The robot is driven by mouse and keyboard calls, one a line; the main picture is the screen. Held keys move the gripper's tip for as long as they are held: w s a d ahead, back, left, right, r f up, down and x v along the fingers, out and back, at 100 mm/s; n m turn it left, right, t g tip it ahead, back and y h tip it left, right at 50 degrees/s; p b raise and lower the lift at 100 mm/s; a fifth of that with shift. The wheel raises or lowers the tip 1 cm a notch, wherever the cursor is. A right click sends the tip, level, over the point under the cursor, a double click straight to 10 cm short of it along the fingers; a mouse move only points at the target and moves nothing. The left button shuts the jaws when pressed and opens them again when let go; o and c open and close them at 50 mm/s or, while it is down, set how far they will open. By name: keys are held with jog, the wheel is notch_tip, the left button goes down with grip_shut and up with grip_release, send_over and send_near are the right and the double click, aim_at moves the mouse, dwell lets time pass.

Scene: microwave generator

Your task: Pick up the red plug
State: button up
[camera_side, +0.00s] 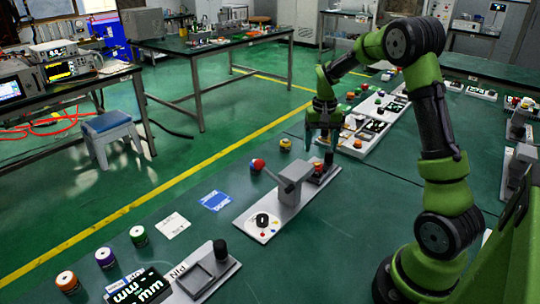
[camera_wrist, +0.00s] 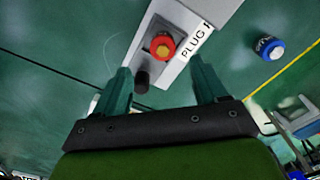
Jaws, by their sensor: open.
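The red plug (camera_wrist: 162,46) is a round red knob with an orange-yellow centre. It sits in a dark square on a grey-white base with a "PLUG" label (camera_wrist: 195,40) beside it. In the side view the red plug (camera_side: 318,167) stands on the base behind the grey upright block. My gripper (camera_side: 321,150) points down over that base, its fingers apart. In the wrist view my gripper (camera_wrist: 162,78) has a teal finger on each side and nothing held. The plug shows beyond the fingertips, roughly centred between them. Exact height above it is unclear.
A black knob (camera_wrist: 142,82) stands beside the plug, between the fingers in the wrist view. A grey block (camera_side: 290,183) rises close in front of the plug. Other stations line the table behind.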

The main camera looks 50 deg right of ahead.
aim_at(317, 163)
jog(key=f, duration=0.7)
jog(key=shift+w+a+f, duration=0.1)
jog(key=shift+a+f, duration=0.1)
jog(key=shift+c, duration=0.2)
jog(key=shift+r, duration=0.1)
jog(key=c, duration=1.3)
